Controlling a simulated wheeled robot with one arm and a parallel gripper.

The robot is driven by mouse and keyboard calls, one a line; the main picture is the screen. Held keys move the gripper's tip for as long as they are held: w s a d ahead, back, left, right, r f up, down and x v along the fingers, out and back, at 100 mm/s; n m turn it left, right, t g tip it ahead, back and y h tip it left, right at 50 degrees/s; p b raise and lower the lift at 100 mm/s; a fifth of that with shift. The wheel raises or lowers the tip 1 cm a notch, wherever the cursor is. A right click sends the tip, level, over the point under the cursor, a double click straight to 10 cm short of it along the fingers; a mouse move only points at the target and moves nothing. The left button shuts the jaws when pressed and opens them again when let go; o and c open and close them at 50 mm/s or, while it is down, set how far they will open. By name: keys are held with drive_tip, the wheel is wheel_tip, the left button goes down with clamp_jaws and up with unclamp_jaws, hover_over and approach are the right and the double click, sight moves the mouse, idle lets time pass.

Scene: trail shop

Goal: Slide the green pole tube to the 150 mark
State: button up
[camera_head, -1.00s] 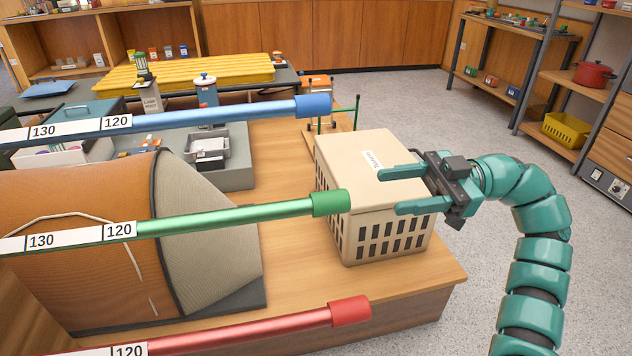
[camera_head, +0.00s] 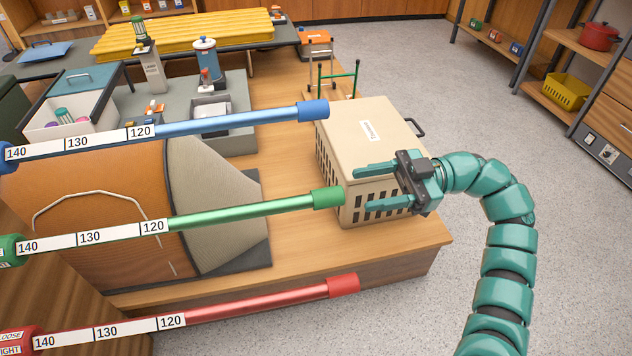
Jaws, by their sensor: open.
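The green pole tube (camera_head: 255,208) runs across the view, with a darker green end cap (camera_head: 327,197) at its right end. Its white scale (camera_head: 92,237) reads 120, 130 and 140 from right to left, and a green collar (camera_head: 10,250) sits at the left edge beside 140. The 150 mark is not in view. My gripper (camera_head: 357,184) is open and empty, its teal fingers pointing left. In the picture its fingertips lie just right of the green end cap, in front of the beige crate. I cannot tell the depth gap between them.
A blue pole (camera_head: 230,119) lies above the green one and a red pole (camera_head: 260,303) below it. The beige lidded crate (camera_head: 350,124) stands behind my gripper on the wooden platform (camera_head: 400,238). An orange and grey tent (camera_head: 100,200) lies behind the poles. Grey floor is free at right.

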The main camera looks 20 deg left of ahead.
sight(316, 200)
drive_tip(key=shift+s+a+r+p, duration=0.15)
drive_tip(key=shift+a+r+p, duration=0.15)
drive_tip(key=shift+p, duration=0.7)
drive_tip(key=s+p, duration=0.1)
drive_tip(key=p, duration=0.5)
drive_tip(key=shift+s+a, duration=0.1)
drive_tip(key=shift+a, duration=0.25)
drive_tip(key=x, duration=0.2)
drive_tip(key=b+x, duration=0.1)
drive_tip(key=x, duration=0.2)
drive_tip(key=f+b+x, duration=0.1)
drive_tip(key=x, duration=0.1)
drive_tip(key=shift+s+a, duration=0.2)
drive_tip(key=shift+s+a+r, duration=0.1)
drive_tip(key=shift+s+a, duration=0.15)
drive_tip(key=shift+a, duration=0.25)
clamp_jaws()
drive_tip(key=shift+r, duration=0.1)
